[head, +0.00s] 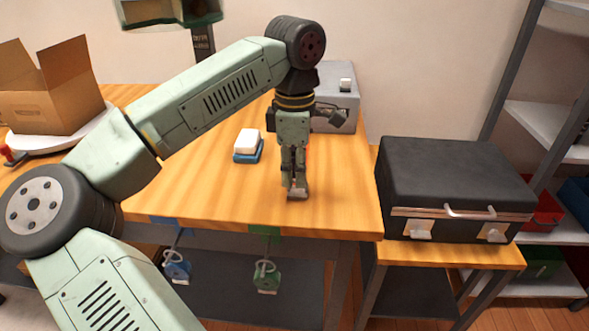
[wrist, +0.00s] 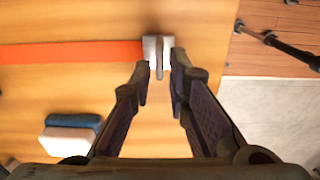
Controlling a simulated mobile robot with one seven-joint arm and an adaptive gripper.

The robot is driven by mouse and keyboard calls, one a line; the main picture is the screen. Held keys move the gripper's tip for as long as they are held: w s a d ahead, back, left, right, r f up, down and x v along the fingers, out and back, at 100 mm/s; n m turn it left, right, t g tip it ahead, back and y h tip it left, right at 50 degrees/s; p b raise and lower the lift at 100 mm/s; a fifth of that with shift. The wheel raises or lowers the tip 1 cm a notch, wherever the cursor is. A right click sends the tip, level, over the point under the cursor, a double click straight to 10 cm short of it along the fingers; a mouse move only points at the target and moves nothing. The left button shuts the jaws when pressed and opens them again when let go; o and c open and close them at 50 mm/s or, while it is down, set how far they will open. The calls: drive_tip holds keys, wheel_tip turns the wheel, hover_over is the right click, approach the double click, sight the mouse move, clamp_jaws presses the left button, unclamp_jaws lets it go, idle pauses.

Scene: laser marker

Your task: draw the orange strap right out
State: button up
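The orange strap (wrist: 75,52) lies flat across the wooden table in the wrist view, running from the left edge to a metal end piece (wrist: 152,42) with a raised tab. In the head view only a sliver of the strap (head: 308,148) shows beside my gripper, which hides most of it. My gripper (wrist: 160,72) is open, with its fingertips apart on either side of the tab, and a gap shows between them. In the head view my gripper (head: 295,183) points down over the metal end piece near the table's front edge. I cannot tell whether the fingers touch it.
A white block on a blue base (head: 248,146) stands left of my gripper. A grey box (head: 340,100) is at the back of the table. A black case (head: 450,175) sits on a lower bench at right. A cardboard box (head: 55,95) is far left.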

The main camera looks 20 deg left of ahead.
clamp_jaws()
idle(0.4)
drive_tip(key=shift+s, duration=0.15)
drive_tip(key=shift+s+d+b, duration=0.3)
drive_tip(key=shift+s+b, duration=0.05)
drive_tip(key=shift+s, duration=0.6)
drive_tip(key=shift+c, duration=0.8)
unclamp_jaws()
drive_tip(key=o, duration=0.5)
drive_tip(key=shift+w+f, duration=0.1)
